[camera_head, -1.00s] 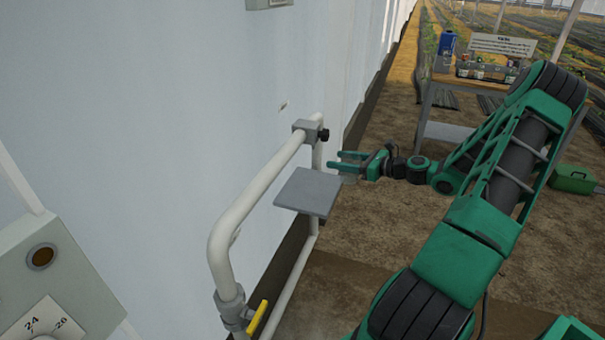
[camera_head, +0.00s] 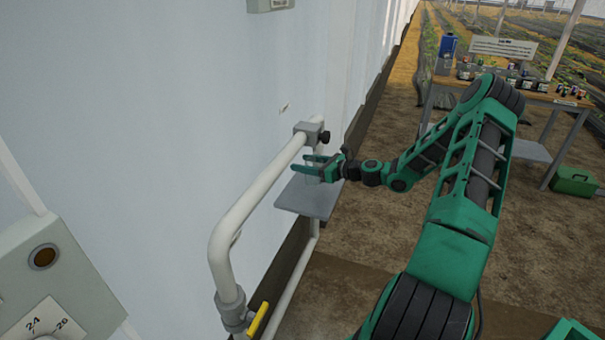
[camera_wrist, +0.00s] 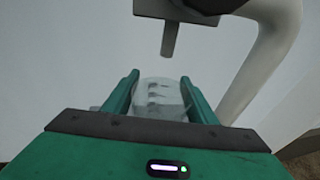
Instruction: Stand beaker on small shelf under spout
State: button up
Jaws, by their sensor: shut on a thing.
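My gripper (camera_head: 317,168) is shut on a clear beaker (camera_wrist: 160,98), which shows between its two green fingers in the wrist view. In the head view the gripper is over the small grey shelf (camera_head: 308,203), and the beaker (camera_head: 313,180) is faint beneath the fingers. I cannot tell whether its base touches the shelf. The spout (camera_wrist: 169,40) is a short grey tube pointing down, ahead of and above the beaker in the wrist view. In the head view the clamp block (camera_head: 308,130) with a black knob is on the pipe above the shelf.
A white pipe (camera_head: 251,203) with a yellow valve handle (camera_head: 258,320) runs along the pale wall, left of the shelf. A grey control panel (camera_head: 60,280) is at lower left. A bench (camera_head: 540,98) with several containers and a green toolbox (camera_head: 574,181) stand at the right.

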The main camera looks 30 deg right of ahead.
jog(key=shift+w+a+f, duration=0.1)
jog(key=shift+w+f, duration=0.05)
jog(key=shift+f, duration=1.6)
jog(key=o, duration=1)
jog(key=shift+f, duration=0.1)
jog(key=v, duration=1.2)
